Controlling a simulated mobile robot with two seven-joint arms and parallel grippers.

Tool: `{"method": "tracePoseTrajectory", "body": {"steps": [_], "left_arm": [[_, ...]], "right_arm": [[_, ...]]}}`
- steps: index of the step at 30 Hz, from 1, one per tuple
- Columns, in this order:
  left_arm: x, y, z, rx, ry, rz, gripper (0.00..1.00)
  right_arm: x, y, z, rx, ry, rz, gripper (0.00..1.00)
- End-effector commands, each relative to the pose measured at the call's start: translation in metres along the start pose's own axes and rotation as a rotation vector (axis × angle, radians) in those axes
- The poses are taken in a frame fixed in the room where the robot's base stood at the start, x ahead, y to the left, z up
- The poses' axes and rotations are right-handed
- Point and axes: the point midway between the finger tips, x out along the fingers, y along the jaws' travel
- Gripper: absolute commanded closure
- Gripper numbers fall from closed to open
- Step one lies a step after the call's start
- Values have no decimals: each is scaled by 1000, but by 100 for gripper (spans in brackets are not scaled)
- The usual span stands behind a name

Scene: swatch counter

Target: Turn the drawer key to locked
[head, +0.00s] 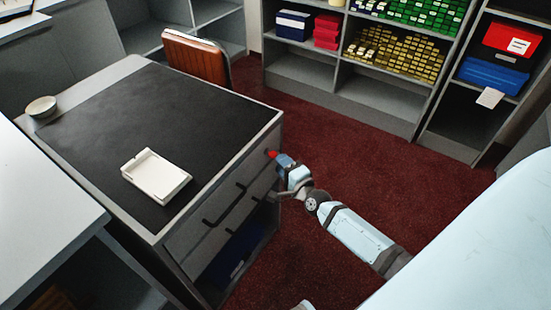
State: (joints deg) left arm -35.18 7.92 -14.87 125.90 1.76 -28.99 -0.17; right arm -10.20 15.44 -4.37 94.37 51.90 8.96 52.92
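The grey desk has a drawer front (222,205) on its right side, with dark bar handles. A small red piece (271,153), which looks like the head of the drawer key, shows at the upper right end of the drawer front. My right gripper (274,156) is at this red piece, its fingertips touching or very close to it. The fingers are too small and partly hidden to tell whether they are shut on it. The keyhole and the key's angle cannot be made out. My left gripper is not in view.
An orange-brown chair (196,58) is behind the desk. Shelves (390,97) with boxes line the back. Red carpet (370,165) is clear right of the desk.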

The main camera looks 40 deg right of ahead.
Motion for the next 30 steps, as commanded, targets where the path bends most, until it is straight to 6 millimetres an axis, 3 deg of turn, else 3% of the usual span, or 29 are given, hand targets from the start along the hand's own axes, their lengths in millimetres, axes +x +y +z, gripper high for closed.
{"method": "tracePoseTrajectory", "body": {"steps": [6,18,19,23,24,30], "left_arm": [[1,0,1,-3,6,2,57],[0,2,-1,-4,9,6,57],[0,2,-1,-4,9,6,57],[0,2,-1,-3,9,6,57],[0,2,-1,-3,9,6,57],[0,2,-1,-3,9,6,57]], "right_arm": [[31,0,0,0,0,-1,64],[39,0,0,-1,-1,1,64],[39,0,0,-1,-1,1,67],[39,0,0,-1,0,1,97],[39,0,0,0,0,1,100],[39,0,0,-4,0,-1,100]]}}
